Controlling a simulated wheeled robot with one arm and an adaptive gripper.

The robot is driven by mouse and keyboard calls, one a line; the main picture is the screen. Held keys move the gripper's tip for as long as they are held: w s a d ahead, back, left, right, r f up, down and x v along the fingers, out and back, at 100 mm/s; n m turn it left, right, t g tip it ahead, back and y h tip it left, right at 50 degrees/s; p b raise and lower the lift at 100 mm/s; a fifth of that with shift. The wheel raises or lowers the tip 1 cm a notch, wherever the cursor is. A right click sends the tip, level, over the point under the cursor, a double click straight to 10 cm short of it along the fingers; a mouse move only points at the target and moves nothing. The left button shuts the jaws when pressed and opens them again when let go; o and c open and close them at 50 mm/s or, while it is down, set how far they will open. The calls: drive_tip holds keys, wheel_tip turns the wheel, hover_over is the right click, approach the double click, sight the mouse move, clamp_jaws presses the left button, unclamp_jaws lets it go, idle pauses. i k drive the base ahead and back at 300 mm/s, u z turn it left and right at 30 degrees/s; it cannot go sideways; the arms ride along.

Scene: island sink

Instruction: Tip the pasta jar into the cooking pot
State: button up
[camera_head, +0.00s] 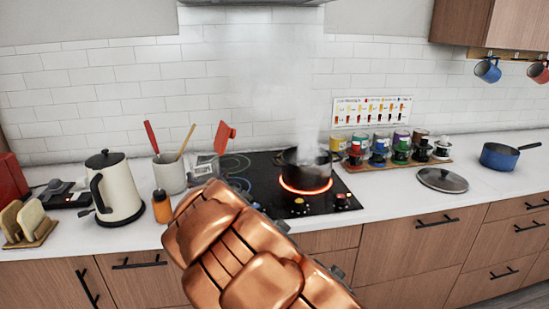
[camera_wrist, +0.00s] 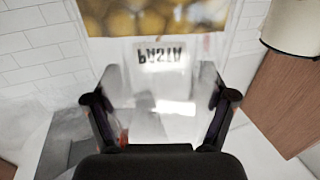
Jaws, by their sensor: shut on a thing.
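The clear pasta jar (camera_wrist: 160,100) fills the space between the fingers of my gripper (camera_wrist: 160,82) in the wrist view. Its white PASTA label shows upside down, with golden pasta at the picture's top. My gripper is shut on the jar. In the head view, the jar (camera_head: 204,168) shows in part left of the hob, beyond my copper arm, which hides the gripper and much of the jar. The dark cooking pot (camera_head: 306,166) stands on a glowing red burner, steaming, to the right of the jar. Its contents cannot be made out.
Several coloured jars and cups line the back right. A glass lid (camera_head: 442,180) and blue saucepan (camera_head: 499,156) lie farther right.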

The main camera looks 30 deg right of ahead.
sight(299, 177)
drive_tip(key=u, duration=1.7)
drive_tip(key=k, duration=1.2)
drive_tip(key=z, duration=1.5)
drive_tip(key=i, duration=1)
